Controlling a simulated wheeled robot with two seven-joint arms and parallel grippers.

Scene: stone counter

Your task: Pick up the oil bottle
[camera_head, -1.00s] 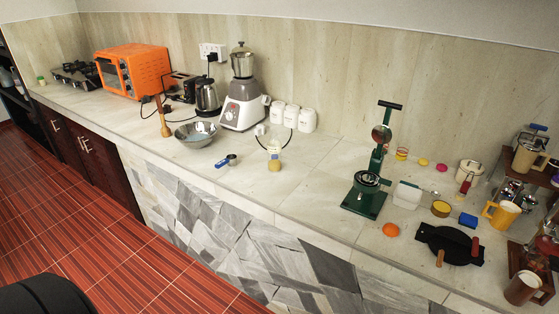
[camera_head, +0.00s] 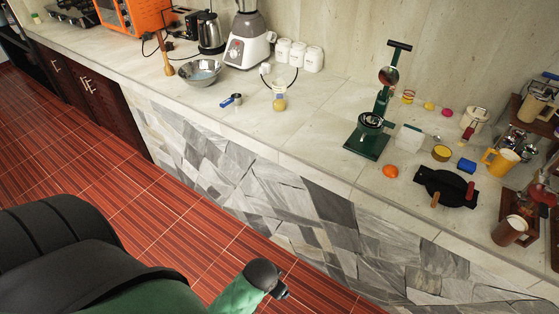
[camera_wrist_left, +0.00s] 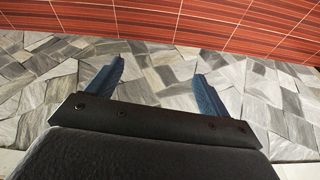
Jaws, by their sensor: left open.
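A small clear bottle with yellowish contents (camera_head: 279,98) stands upright near the front edge of the counter, left of the green press. It looks like the oil bottle, though it is too small to read. My left gripper (camera_wrist_left: 158,72) is open and empty in the left wrist view, its two blue fingers apart over the stone-clad front and red floor. The bottle is not in that view. In the head view one green and black arm of mine shows at the bottom, well below the counter; its gripper cannot be made out. My right gripper is not in view.
A blue-handled measuring cup (camera_head: 231,101) lies left of the bottle, with a metal bowl (camera_head: 200,73) behind. A blender (camera_head: 247,45) and white canisters (camera_head: 298,54) stand at the back. The green press (camera_head: 368,140) is to the right. Counter between bottle and press is clear.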

